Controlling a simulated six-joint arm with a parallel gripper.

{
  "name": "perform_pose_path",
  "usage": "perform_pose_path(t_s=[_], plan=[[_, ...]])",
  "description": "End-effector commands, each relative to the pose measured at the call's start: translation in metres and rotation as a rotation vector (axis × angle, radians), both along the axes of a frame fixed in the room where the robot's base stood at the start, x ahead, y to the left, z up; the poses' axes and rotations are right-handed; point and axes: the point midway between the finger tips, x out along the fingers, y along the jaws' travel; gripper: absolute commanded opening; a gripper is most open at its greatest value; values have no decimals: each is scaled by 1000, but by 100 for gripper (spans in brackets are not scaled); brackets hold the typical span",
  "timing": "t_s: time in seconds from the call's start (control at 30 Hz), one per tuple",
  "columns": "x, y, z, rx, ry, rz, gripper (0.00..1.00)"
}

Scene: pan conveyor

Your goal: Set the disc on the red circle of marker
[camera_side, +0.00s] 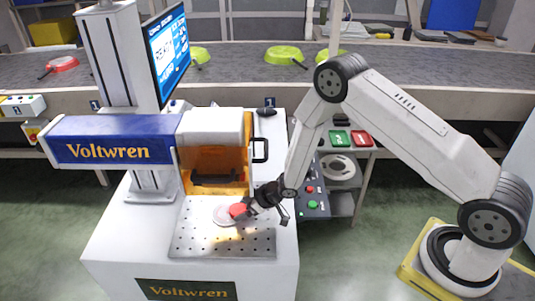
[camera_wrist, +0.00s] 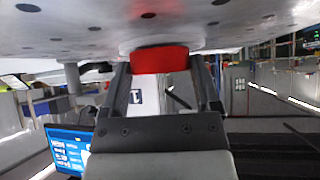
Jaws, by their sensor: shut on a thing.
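My gripper (camera_side: 262,203) is low over the perforated plate (camera_side: 190,245) of the marker, the machine labelled Voltwren (camera_side: 110,150). It is shut on a small red piece (camera_side: 238,210), which also shows between the two fingers in the wrist view (camera_wrist: 160,60). A pale round disc (camera_side: 221,216) lies at or just above the plate, directly beside and partly behind the red piece. The pale disc shows in the wrist view too (camera_wrist: 128,48). I cannot tell whether the red piece and pale disc are joined or only touching. No separate red circle can be made out on the plate.
The marker's orange opening (camera_side: 215,160) stands just behind the plate. A screen (camera_side: 168,50) rises behind it. A button box (camera_side: 312,200) and a shelf cart with red and green trays (camera_side: 361,139) stand to the right. Behind, a conveyor (camera_side: 225,68) carries green and red pans.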

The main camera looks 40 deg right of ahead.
Motion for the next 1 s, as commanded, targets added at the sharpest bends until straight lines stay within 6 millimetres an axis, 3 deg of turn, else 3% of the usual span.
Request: perform_pose_path(t_s=[0.5, 0.97, 1.0], plan=[[32, 22, 1, 1, -3, 2, 4], [32, 21, -4, -1, -2, -1, 4], [32, 21, -5, -1, -2, -1, 83]])
